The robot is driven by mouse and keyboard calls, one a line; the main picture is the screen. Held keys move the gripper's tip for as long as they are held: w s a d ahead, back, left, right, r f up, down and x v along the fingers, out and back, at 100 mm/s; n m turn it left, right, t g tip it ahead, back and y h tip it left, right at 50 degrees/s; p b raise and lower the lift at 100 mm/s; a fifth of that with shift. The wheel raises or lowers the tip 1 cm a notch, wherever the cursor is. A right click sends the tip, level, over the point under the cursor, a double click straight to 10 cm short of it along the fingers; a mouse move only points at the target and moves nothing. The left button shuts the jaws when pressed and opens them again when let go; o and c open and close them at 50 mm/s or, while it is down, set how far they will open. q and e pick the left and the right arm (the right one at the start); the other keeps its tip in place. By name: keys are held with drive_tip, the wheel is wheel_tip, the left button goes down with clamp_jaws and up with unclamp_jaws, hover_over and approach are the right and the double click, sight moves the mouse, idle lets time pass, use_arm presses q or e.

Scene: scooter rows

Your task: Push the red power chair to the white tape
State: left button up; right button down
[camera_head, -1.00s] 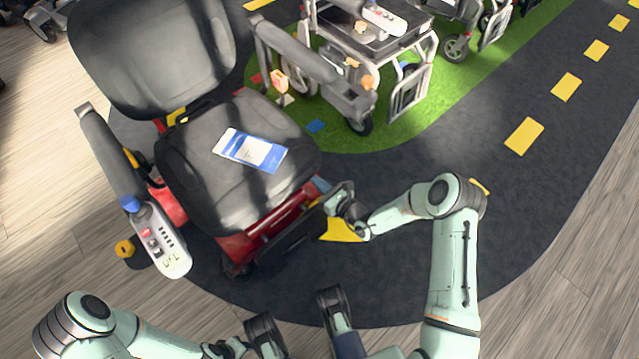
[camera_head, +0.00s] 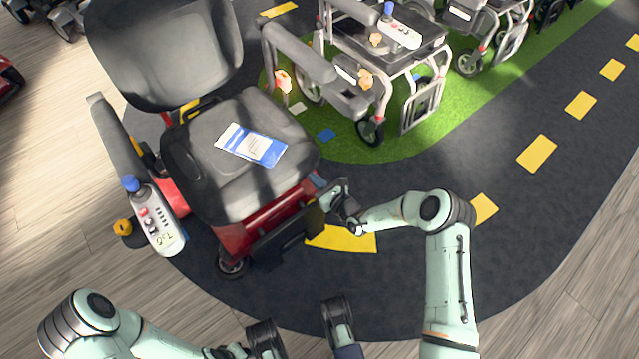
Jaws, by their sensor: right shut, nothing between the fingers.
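The red power chair (camera_head: 262,215) stands at the left on the dark track, with a black seat, a red base and a blue-white card on the seat. Its joystick box (camera_head: 160,228) is on the near armrest. My right gripper (camera_head: 334,194) is shut and empty at the chair's front right corner, by the footplate; whether it touches is unclear. My left arm (camera_head: 95,315) is at the lower left; its hand (camera_head: 262,342) is partly cut off by the bottom edge, so its opening is unclear. I see no white tape.
A grey wheelchair (camera_head: 372,75) stands close behind on the green patch (camera_head: 430,130), with others further back. Yellow dashes (camera_head: 537,153) mark the dark track, which is clear to the right. Wood floor (camera_head: 60,240) borders it.

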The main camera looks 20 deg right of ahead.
drive_tip(key=shift+r+x, duration=0.1)
drive_tip(key=shift+x, duration=0.65)
drive_tip(key=shift+r+x, duration=0.15)
drive_tip(key=shift+x, duration=0.65)
use_arm(q)
drive_tip(key=shift+f, duration=0.1)
use_arm(e)
drive_tip(key=shift+r+x, duration=0.25)
drive_tip(key=shift+x, duration=1.25)
drive_tip(key=shift+r+x, duration=0.2)
drive_tip(key=shift+x, duration=1.25)
drive_tip(key=shift+r+x, duration=0.25)
drive_tip(key=shift+x, duration=1.25)
use_arm(q)
drive_tip(key=shift+w, duration=0.1)
use_arm(e)
drive_tip(key=shift+w, duration=0.1)
